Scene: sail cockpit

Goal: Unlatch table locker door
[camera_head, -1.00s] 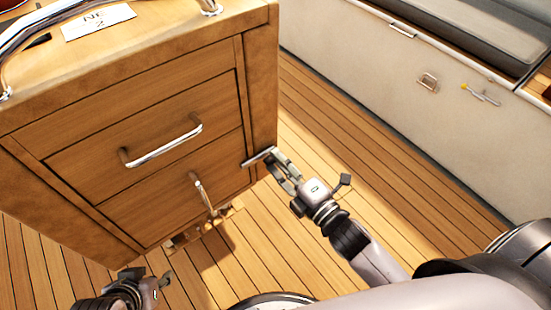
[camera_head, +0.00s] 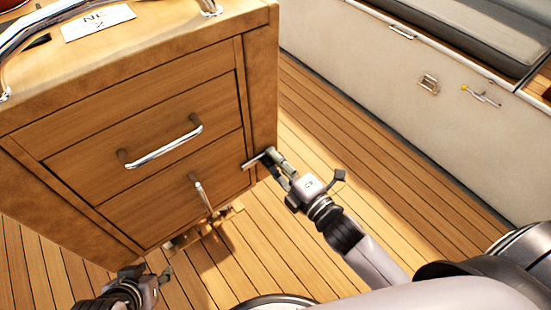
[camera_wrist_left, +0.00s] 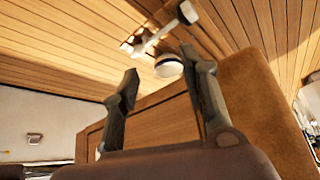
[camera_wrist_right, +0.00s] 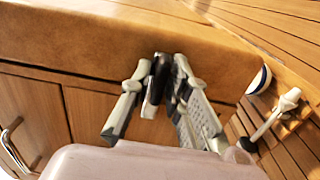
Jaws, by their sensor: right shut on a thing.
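The wooden table locker (camera_head: 68,160) fills the left of the head view. A small metal latch lever (camera_head: 252,162) sticks out at the right edge of the front. My right gripper (camera_head: 273,161) is at this lever with its fingers closed on it. In the right wrist view a dark, blurred piece (camera_wrist_right: 157,78) sits between the fingers. My left gripper (camera_head: 155,276) is low in front of the locker, its fingers apart and empty (camera_wrist_left: 165,85).
A white bench side (camera_head: 400,100) with a recessed pull and small lever runs along the right. Plank floor (camera_head: 335,140) lies clear between locker and bench. A chrome rail (camera_head: 50,15) and a label plate (camera_head: 97,21) are on the locker top.

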